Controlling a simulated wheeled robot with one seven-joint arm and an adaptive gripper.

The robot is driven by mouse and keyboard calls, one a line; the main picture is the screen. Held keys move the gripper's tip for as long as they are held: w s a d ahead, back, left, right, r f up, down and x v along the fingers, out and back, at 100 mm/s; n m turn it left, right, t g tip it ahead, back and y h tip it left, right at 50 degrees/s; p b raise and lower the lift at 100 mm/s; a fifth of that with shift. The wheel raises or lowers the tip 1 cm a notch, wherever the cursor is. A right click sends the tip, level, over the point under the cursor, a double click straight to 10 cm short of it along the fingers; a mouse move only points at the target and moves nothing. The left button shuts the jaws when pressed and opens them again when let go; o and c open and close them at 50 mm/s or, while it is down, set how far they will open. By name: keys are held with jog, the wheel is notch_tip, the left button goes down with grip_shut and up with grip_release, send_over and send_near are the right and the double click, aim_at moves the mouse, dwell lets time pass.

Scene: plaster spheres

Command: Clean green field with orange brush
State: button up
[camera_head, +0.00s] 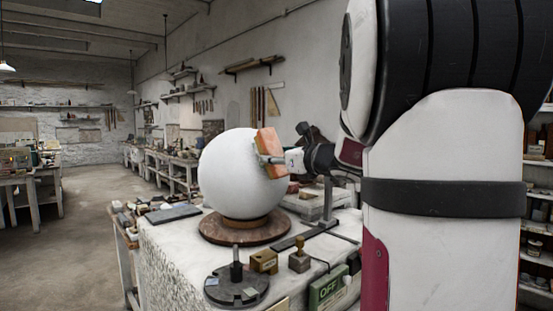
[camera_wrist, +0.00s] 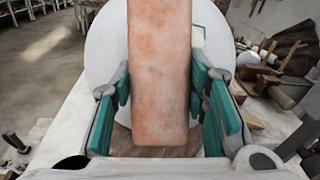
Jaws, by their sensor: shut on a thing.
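A large white plaster sphere (camera_head: 232,175) sits on a round wooden base (camera_head: 215,231) on the workbench. The orange brush (camera_head: 267,141) is a flat block at the sphere's upper right side. My gripper (camera_head: 280,160) is shut on it. In the wrist view the brush (camera_wrist: 160,70) stands between the teal pads of my gripper (camera_wrist: 161,88) and covers the middle of the sphere (camera_wrist: 108,45). I cannot tell whether the brush touches the sphere.
Several tools and a wooden mallet (camera_wrist: 262,68) lie right of the sphere. Open floor (camera_head: 95,235) lies left.

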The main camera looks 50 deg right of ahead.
jog(key=shift+w+d+f+b, duration=0.2)
jog(key=shift+w+b, duration=0.1)
jog(key=shift+w, duration=0.25)
dwell(0.4)
jog(key=shift+s+f+b, duration=0.3)
jog(key=shift+f+b, duration=0.1)
jog(key=shift+f, duration=0.1)
jog(key=shift+s+f+b, duration=0.25)
jog(key=shift+f+b, duration=0.15)
jog(key=shift+f, duration=0.1)
jog(key=shift+w+a+r+p, duration=0.15)
jog(key=shift+r+p, duration=0.1)
jog(key=shift+r, duration=0.2)
jog(key=shift+w+d+r+p, duration=0.1)
jog(key=shift+w+r+p, duration=0.1)
jog(key=shift+r, duration=0.25)
jog(key=shift+w+a+r+p, duration=0.1)
jog(key=shift+w+r+p, duration=0.55)
jog(key=shift+r, duration=0.4)
jog(key=shift+f, duration=0.1)
